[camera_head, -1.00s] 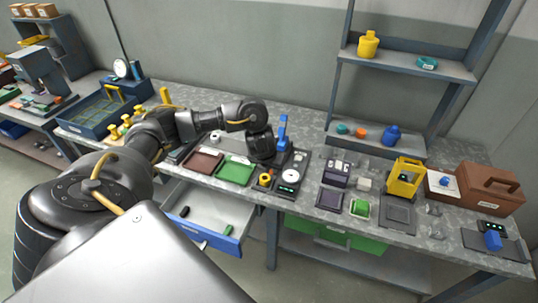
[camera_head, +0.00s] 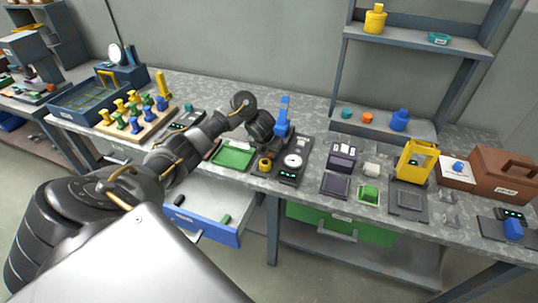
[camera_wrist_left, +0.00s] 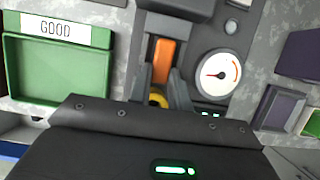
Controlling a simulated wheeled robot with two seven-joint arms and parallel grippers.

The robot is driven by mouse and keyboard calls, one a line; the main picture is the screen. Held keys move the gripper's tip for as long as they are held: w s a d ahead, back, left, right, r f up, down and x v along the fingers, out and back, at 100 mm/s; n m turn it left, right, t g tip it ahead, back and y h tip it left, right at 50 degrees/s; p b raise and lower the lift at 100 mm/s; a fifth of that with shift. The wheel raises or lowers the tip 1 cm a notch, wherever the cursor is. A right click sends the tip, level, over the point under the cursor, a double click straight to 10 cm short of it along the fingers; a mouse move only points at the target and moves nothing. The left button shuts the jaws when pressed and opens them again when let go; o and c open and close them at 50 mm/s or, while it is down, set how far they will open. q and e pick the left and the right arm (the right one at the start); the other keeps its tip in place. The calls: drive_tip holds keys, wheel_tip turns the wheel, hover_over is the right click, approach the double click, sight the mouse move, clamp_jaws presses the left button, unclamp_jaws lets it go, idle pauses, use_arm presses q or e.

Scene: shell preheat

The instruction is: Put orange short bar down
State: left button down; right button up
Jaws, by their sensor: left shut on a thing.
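The orange short bar (camera_wrist_left: 163,60) shows in the left wrist view, lying lengthwise between the fingers of my left gripper (camera_wrist_left: 161,84). The gripper is shut on it, over the dark gauge fixture (camera_wrist_left: 213,101) with a round white dial. Whether the bar touches the fixture I cannot tell. In the head view my left gripper (camera_head: 262,130) is at the fixture's blue lever (camera_head: 284,118), left of it; the bar is hidden there. The green tray labelled GOOD (camera_wrist_left: 58,68) is left of the gripper; it also shows in the head view (camera_head: 233,155). My right gripper is not in view.
A yellow ring-like part (camera_head: 265,164) stands at the fixture's front left. An open drawer (camera_head: 207,210) with small parts juts out below the bench. A peg rack (camera_head: 140,125) stands left. Right of the fixture are a dark box (camera_head: 342,156) and a yellow frame (camera_head: 415,160).

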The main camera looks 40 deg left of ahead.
use_arm(q)
drive_tip(key=shift+f, duration=0.15)
drive_tip(key=shift+f, duration=0.15)
drive_tip(key=c, duration=1.3)
unclamp_jaws()
drive_tip(key=shift+c, duration=0.2)
drive_tip(key=shift+o, duration=0.2)
drive_tip(key=p+v, duration=0.8)
drive_tip(key=v, duration=0.4)
